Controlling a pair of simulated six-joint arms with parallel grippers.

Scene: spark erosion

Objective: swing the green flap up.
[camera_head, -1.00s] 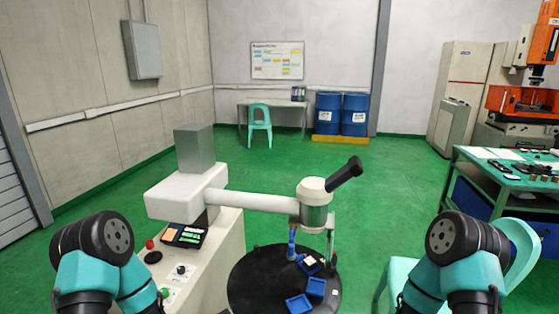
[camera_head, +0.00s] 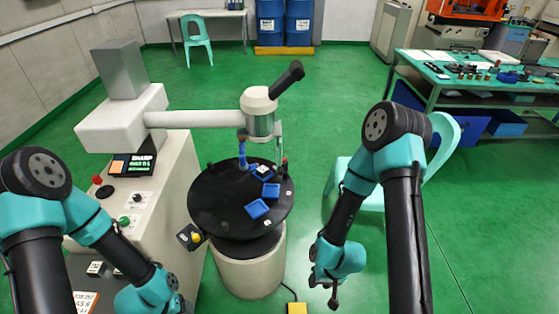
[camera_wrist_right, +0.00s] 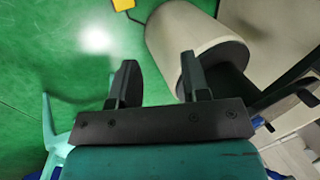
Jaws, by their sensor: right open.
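In the head view, a small green piece (camera_head: 125,221), probably the flap, sits on the top of the pale machine cabinet at left. It is too small to tell how far it is tilted. My right gripper (camera_head: 334,299) hangs low, right of the round black table and well away from the green piece. The right wrist view shows its two dark fingers (camera_wrist_right: 161,82) apart, with nothing between them. My left arm reaches down in front of the cabinet. Its gripper is below the picture's edge.
The round black table (camera_head: 210,212) carries blue trays (camera_head: 257,209) on a pale pedestal (camera_head: 250,276). A machine arm (camera_head: 195,118) spans above it. A teal chair (camera_head: 443,140) stands behind my right arm. A yellow box (camera_head: 297,308) lies on the floor. Open floor lies at right.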

